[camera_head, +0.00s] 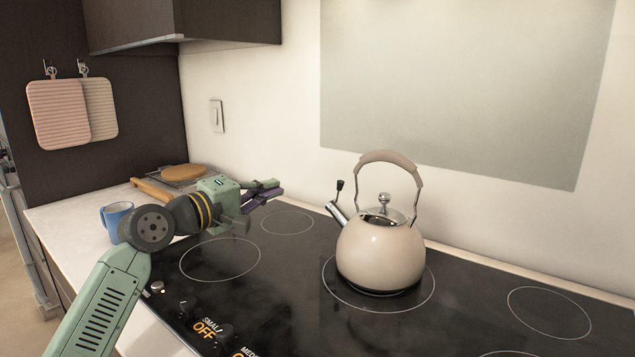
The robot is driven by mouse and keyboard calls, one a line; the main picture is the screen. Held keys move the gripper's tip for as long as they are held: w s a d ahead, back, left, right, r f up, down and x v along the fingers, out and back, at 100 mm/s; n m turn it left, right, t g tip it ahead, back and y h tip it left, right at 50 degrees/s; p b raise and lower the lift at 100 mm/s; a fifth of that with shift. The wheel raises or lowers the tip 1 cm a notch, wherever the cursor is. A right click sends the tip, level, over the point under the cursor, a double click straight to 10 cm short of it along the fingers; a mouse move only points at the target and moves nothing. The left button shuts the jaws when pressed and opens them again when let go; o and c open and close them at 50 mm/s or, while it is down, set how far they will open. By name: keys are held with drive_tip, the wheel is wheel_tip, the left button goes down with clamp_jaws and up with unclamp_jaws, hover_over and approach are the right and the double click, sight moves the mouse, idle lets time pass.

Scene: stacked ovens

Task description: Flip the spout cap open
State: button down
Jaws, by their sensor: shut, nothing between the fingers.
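A cream kettle (380,252) stands upright on a marked ring of the black cooktop. Its metal spout (338,212) points up and left. A small dark-tipped spout cap lever (340,187) stands up at the spout's end; I cannot tell from here how far the cap is open. The kettle's arched handle (390,158) is raised above its lid (384,212). My gripper (278,187) is shut and empty, left of the spout at about the height of the lever. A clear gap lies between its fingertips and the spout.
The cooktop (290,265) has bare rings left and right of the kettle. A blue mug (117,221) and a wooden board (152,190) are on the counter at the left. Pot holders (58,115) hang on the dark side panel. The wall runs close behind the kettle.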

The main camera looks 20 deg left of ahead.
sight(335, 196)
drive_tip(key=w+d+p, duration=0.6)
drive_tip(key=w+d, duration=0.2)
drive_tip(key=shift+w+f+p, duration=0.2)
drive_tip(key=shift+f+p, duration=0.15)
drive_tip(key=shift+f, duration=0.05)
drive_tip(key=shift+d+f+b, duration=0.15)
drive_tip(key=shift+b, duration=0.55)
drive_tip(key=shift+m, duration=0.4)
